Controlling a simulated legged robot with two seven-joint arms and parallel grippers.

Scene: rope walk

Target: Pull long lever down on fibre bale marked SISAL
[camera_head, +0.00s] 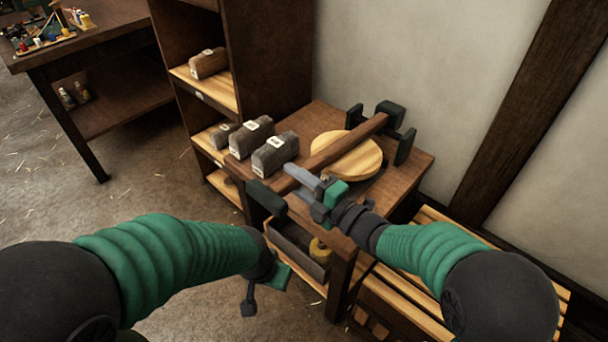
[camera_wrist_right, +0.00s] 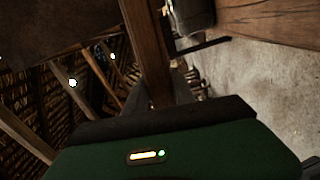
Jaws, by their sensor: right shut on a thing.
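The long lever (camera_head: 330,152) is a brown wooden bar. It runs from a dark pivot bracket (camera_head: 390,112) at the wall side, over a round pale wooden disc (camera_head: 352,160), to a dark handle end (camera_head: 266,197) at the table's front. My right gripper (camera_head: 303,182) is shut on the lever near its handle end. The right wrist view shows the bar (camera_wrist_right: 147,50) running down between the fingers. Two dark bales with white tags, a nearer bale (camera_head: 275,154) and a farther bale (camera_head: 250,137), lie left of the lever; their tags are unreadable. My left gripper (camera_head: 264,290) hangs low, empty, before the table.
The lever stands on a brown table (camera_head: 415,160) against a pale wall. A shelf unit (camera_head: 208,92) behind holds another bale (camera_head: 208,63). A grey bin (camera_head: 298,250) sits under the table. A slatted wooden bench (camera_head: 400,300) is at lower right. Open floor lies left.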

